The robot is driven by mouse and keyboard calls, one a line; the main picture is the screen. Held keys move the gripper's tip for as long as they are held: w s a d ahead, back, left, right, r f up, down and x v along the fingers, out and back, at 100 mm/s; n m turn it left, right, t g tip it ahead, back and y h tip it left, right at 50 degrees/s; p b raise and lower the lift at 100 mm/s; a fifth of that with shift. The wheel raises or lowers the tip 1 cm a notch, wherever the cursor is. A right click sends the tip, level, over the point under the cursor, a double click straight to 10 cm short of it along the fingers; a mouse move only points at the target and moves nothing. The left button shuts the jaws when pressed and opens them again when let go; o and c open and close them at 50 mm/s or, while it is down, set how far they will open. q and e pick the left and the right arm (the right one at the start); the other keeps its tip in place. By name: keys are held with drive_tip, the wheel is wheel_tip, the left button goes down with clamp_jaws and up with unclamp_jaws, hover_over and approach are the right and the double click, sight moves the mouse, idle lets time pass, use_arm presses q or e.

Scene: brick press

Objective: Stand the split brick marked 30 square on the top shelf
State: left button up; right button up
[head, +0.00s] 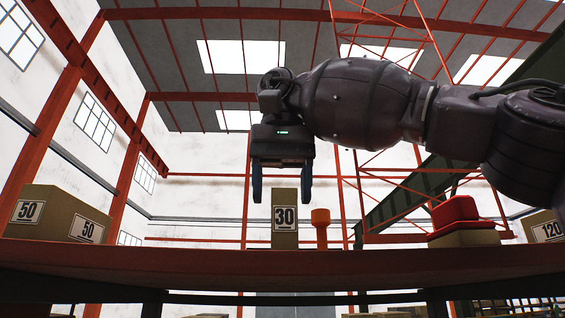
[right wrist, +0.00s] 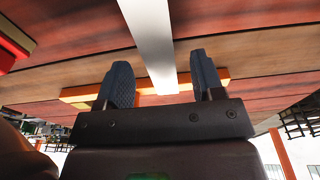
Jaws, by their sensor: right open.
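The split brick marked 30 (head: 285,225) is tan and stands upright on the red shelf (head: 285,262) in the head view, its label facing me. My right gripper (head: 283,198) points down over it, open, with one finger to each side of the brick's top in the picture. No finger visibly touches it; depth is unclear. In the right wrist view the open fingers (right wrist: 163,85) flank the end of a long pale strip (right wrist: 150,40); I cannot tell whether that is the brick. My left gripper is not in view.
Left on the shelf stands a tan block marked 50 (head: 58,212). Further right are a red piece (head: 456,212) on a tan block and a block marked 120 (head: 546,228). Shelf left of the brick looks clear.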

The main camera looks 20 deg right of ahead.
drive_tip(key=shift+s+r, duration=0.1)
drive_tip(key=shift+r, duration=1.05)
drive_tip(key=shift+a+r, duration=0.1)
drive_tip(key=shift+r, duration=0.1)
drive_tip(key=shift+r, duration=0.1)
drive_tip(key=shift+s+r, duration=0.15)
drive_tip(key=shift+r, duration=0.65)
